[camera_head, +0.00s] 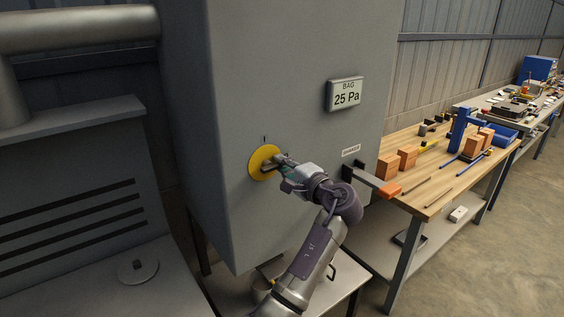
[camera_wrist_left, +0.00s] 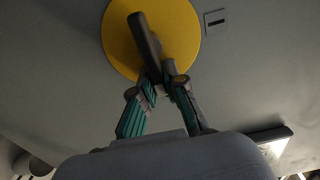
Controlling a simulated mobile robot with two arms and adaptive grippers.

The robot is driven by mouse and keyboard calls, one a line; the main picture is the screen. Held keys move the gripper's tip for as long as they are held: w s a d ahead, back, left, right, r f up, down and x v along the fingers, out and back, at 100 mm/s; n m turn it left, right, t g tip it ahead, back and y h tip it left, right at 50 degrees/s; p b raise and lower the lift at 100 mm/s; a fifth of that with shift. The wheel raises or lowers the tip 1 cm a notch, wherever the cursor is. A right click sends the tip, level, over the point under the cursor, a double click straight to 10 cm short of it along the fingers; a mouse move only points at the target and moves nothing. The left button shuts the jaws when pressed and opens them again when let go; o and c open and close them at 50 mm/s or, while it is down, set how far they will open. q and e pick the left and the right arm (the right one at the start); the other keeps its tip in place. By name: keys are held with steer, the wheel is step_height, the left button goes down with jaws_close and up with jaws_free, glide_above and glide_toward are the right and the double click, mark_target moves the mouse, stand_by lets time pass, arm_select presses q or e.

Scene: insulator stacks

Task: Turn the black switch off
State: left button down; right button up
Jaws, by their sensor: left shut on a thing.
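The black switch (camera_head: 267,167) is a dark lever on a round yellow disc (camera_head: 256,155), set on the face of a large grey cabinet. In the left wrist view the switch (camera_wrist_left: 143,35) runs from upper left to lower right across the yellow disc (camera_wrist_left: 185,20). My left gripper (camera_head: 276,163) is at the disc, with its fingers shut on the lever. In the left wrist view the green-sided fingers of the gripper (camera_wrist_left: 160,78) meet around the lever's lower end, which they partly hide. My right gripper is not in view.
The grey cabinet (camera_head: 240,70) carries a display reading 25 Pa (camera_head: 346,94) and a small label (camera_head: 351,151). A wooden workbench (camera_head: 430,190) with orange blocks and tools stands at the right. A grey slotted machine (camera_head: 80,190) is at the left.

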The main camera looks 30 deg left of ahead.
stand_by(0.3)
arm_select(q)
steer(key=c, duration=1.2)
jaws_free()
steer(key=shift+w, duration=0.1)
steer(key=shift+d, duration=0.15)
steer(key=v, duration=1.2)
